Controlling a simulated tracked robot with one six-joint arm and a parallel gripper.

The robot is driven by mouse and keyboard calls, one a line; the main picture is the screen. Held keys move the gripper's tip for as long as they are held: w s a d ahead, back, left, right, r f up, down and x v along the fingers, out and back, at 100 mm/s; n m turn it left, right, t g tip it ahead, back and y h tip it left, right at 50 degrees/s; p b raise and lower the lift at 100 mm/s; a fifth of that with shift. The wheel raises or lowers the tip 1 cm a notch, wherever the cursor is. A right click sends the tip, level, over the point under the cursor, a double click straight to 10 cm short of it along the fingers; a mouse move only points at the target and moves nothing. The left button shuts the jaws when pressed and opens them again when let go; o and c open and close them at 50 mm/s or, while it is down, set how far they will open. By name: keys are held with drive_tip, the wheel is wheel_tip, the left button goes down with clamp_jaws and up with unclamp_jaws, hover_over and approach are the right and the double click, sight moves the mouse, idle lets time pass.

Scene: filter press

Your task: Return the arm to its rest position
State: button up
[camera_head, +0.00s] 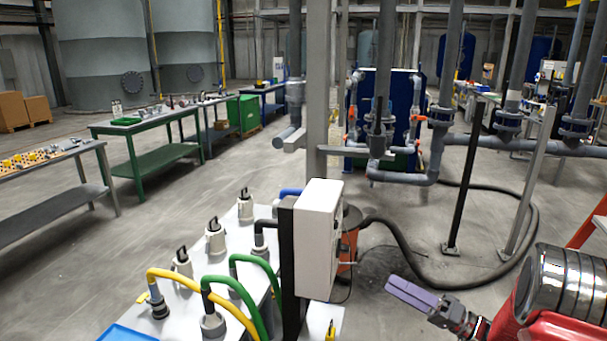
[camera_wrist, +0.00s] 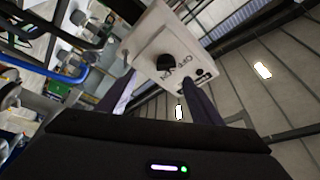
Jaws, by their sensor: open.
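My gripper (camera_head: 398,288) is at the lower right in the head view, its grey-purple fingers pointing left toward a white switch box (camera_head: 318,238). A gap shows between the fingertips and the box in that view. In the wrist view my gripper (camera_wrist: 160,82) has its two fingers apart, with nothing held between them. The white switch box (camera_wrist: 150,40) is ahead of them there, with a black knob and ON/OFF lettering. The knob's face is turned away in the head view. My red arm reaches in from the lower right.
A white bench top (camera_head: 225,255) with yellow and green hoses (camera_head: 258,280) is left of the box. A grey post (camera_head: 318,90) rises behind it. A black hose (camera_head: 450,285) lies on the floor. Pipework (camera_head: 400,175) stands behind. Open floor lies left of the bench.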

drive_tip(key=s+a+f+m+g+h, duration=0.35)
drive_tip(key=s+g, duration=0.25)
drive_tip(key=s, duration=0.3)
drive_tip(key=s+a+f+m+g+h, duration=0.2)
drive_tip(key=s+a+f+g+h, duration=0.25)
drive_tip(key=s, duration=0.35)
drive_tip(key=s+d+r+n+h, duration=0.2)
drive_tip(key=s+r+h, duration=0.3)
drive_tip(key=s+h, duration=0.25)
drive_tip(key=s+a+r+n+t, duration=0.1)
drive_tip(key=a+r+t, duration=0.1)
drive_tip(key=r, duration=0.3)
drive_tip(key=s+a+r+n+t+h, duration=0.1)
drive_tip(key=s+a+r+n+t, duration=0.1)
drive_tip(key=r, duration=0.4)
drive_tip(key=shift+s+a, duration=0.25)
drive_tip(key=shift+s, duration=0.05)
